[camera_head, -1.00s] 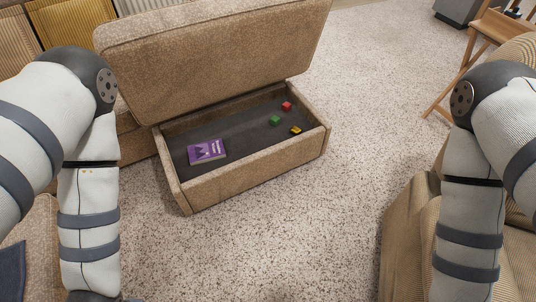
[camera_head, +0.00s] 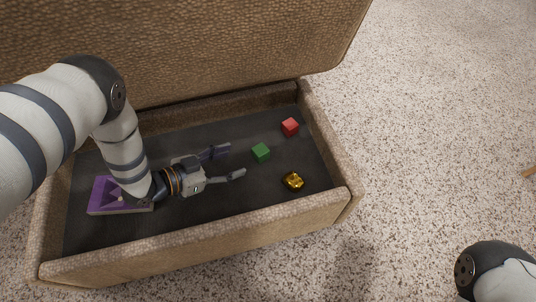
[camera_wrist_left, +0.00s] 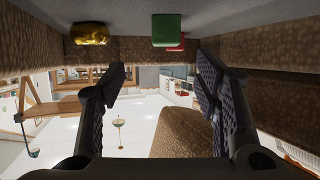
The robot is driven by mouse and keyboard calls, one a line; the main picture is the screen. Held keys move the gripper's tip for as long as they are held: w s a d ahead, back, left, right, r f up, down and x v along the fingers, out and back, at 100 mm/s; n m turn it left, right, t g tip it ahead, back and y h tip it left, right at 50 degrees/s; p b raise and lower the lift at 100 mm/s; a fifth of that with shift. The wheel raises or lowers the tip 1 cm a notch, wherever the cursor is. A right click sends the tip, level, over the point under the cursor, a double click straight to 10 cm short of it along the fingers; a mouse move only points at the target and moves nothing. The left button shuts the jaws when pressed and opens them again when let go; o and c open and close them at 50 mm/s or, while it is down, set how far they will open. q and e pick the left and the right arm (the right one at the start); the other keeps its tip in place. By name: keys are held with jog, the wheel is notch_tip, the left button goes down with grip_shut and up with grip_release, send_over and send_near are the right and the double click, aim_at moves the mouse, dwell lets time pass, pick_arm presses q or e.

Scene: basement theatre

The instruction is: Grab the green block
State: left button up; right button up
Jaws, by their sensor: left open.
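The green block (camera_head: 261,152) sits on the dark floor of the open storage ottoman. My left gripper (camera_head: 235,162) reaches into the ottoman from the left, open and empty, with its fingertips pointing toward the green block and a short gap between. In the left wrist view the green block (camera_wrist_left: 166,30) shows at the top, beyond and between the open fingers (camera_wrist_left: 160,85), appearing upside down. My right gripper is out of view; only part of my right arm shows at the lower right.
The ottoman's wall (camera_head: 215,240) surrounds the space, with its raised lid (camera_head: 230,45) behind. A red block (camera_head: 290,127) lies behind right of the green one, a gold piece (camera_head: 293,181) in front right. A purple book (camera_head: 103,194) lies left, partly under my left arm.

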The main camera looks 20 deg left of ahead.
aim_at(255, 153)
pick_arm(q)
jog(key=b+x, duration=0.1)
jog(key=x, duration=0.3)
jog(key=shift+a+f, duration=0.1)
jog(key=shift+f, duration=0.05)
jog(key=b+x, duration=0.2)
jog(key=x, duration=0.1)
jog(key=b+x, duration=0.1)
jog(key=x, duration=0.1)
jog(key=shift+w+a+f, duration=0.2)
jog(key=shift+a+f, duration=0.1)
jog(key=shift+r, duration=0.15)
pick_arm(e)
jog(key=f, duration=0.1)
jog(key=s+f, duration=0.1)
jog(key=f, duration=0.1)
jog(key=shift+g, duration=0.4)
pick_arm(q)
jog(key=c, duration=1.1)
